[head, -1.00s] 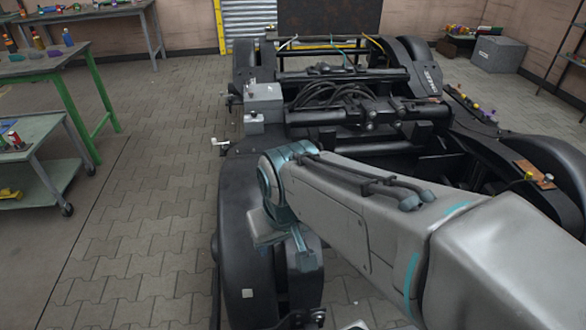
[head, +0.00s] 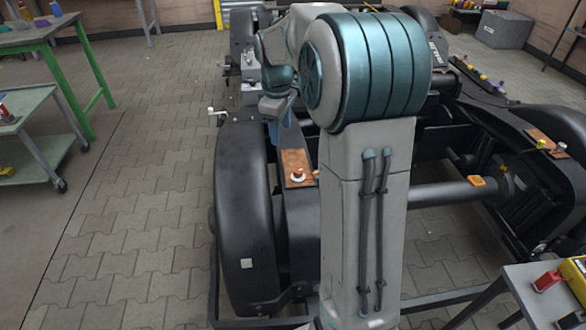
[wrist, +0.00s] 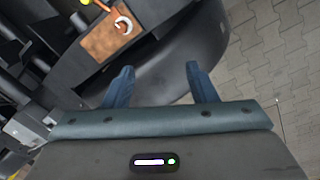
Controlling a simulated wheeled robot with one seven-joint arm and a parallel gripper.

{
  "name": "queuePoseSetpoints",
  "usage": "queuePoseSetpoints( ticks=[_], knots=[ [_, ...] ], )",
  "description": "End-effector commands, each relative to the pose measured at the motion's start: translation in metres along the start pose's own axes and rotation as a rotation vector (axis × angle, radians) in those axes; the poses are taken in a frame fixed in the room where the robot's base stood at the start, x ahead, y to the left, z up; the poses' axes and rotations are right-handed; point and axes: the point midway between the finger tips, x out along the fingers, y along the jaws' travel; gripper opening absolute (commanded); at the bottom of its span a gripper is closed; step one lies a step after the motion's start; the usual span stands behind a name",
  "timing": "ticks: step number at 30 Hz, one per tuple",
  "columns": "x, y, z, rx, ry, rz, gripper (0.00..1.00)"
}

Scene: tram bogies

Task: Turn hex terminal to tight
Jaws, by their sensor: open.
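A copper-coloured plate (head: 295,160) lies on the black bogie frame, just right of the near-left wheel cover. An orange-brown terminal with a white, partly open ring (head: 298,175) stands on it; its hex shape is too small to make out. In the wrist view the plate (wrist: 103,40) and the ringed terminal (wrist: 122,24) are at the top, left of the finger gap. My gripper (wrist: 159,70) is open and empty, apart from the terminal. In the head view its blue fingers are partly hidden by my arm, above and behind the plate.
The black wheel cover (head: 243,200) stands left of the plate. A second copper plate (head: 540,140) is on the bogie's right side. A table with a red-handled item (head: 548,280) is at the lower right. Free paved floor (head: 140,220) lies to the left.

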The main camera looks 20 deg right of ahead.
Motion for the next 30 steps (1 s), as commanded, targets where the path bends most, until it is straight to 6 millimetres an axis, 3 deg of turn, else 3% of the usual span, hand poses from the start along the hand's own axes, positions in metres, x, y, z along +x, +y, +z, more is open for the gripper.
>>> queuePoseSetpoints(
  ticks=[1, 6, 13, 18, 23, 30],
  knots=[
    [0.02, 0.015, -0.003, -0.035, -0.004, -0.013, 0.52],
    [0.065, 0.061, -0.009, -0.174, -0.005, -0.048, 0.52],
    [0.112, 0.104, -0.006, -0.309, 0.006, -0.084, 0.52],
    [0.127, 0.117, -0.004, -0.351, 0.013, -0.094, 0.52],
    [0.141, 0.118, -0.003, -0.359, 0.013, -0.099, 0.52],
    [0.188, 0.113, -0.003, -0.359, 0.012, -0.099, 0.52]
  ],
)
